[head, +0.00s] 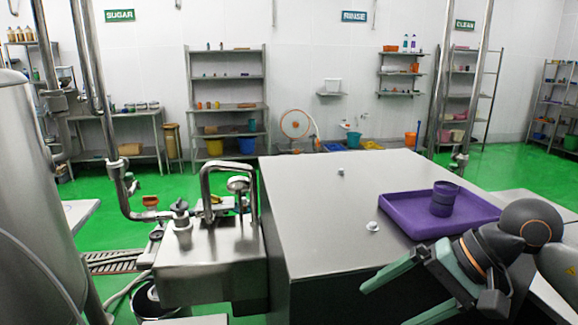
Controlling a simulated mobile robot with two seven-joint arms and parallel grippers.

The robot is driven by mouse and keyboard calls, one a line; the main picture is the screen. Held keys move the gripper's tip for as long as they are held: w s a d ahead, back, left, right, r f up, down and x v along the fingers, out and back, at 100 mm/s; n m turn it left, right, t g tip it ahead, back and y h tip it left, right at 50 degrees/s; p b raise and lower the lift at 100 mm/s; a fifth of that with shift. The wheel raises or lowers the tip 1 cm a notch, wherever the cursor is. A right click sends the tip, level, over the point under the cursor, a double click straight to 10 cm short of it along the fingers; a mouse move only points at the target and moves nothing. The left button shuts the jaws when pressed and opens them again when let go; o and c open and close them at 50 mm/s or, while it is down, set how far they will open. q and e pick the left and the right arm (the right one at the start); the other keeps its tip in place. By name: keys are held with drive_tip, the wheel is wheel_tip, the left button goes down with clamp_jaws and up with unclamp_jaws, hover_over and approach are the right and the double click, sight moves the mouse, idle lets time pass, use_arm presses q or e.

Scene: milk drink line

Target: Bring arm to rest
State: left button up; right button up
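My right gripper (386,305) comes in from the lower right, over the near right part of the steel counter (318,230). Its two green fingers are spread apart with nothing between them. It is on the near side of a purple tray (402,208) and apart from it. A purple cup-like container (441,205) stands upright in the tray; its stepped outline could be two stacked pieces. My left gripper and arm are not in view.
Two small white pieces lie on the counter, one near (373,226) and one far (341,172). A steel unit with pipes and a gauge (238,184) stands left of the counter. A large steel tank (35,190) fills the left edge. The counter's middle is clear.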

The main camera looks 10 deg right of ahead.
drive_tip(key=s+a+m+g+y, duration=0.1)
drive_tip(key=s+a+m+y, duration=0.2)
drive_tip(key=a+m+y, duration=0.8)
drive_tip(key=w+d+f+n+t+h, duration=0.25)
drive_tip(key=f+n+t+h, duration=0.5)
drive_tip(key=n, duration=0.85)
drive_tip(key=w+d+f+n+t+h, duration=0.2)
drive_tip(key=d+f+n+t+h, duration=0.25)
drive_tip(key=f+n+t, duration=0.85)
drive_tip(key=s+f+m+g+h, duration=0.4)
drive_tip(key=s+f+m+g, duration=0.5)
drive_tip(key=s+f+g, duration=0.4)
wheel_tip(320, 180, down, 4)
drive_tip(key=shift+s+d+f+m+p, duration=0.1)
drive_tip(key=shift+s+d+m+p, duration=0.2)
drive_tip(key=shift+s, duration=0.6)
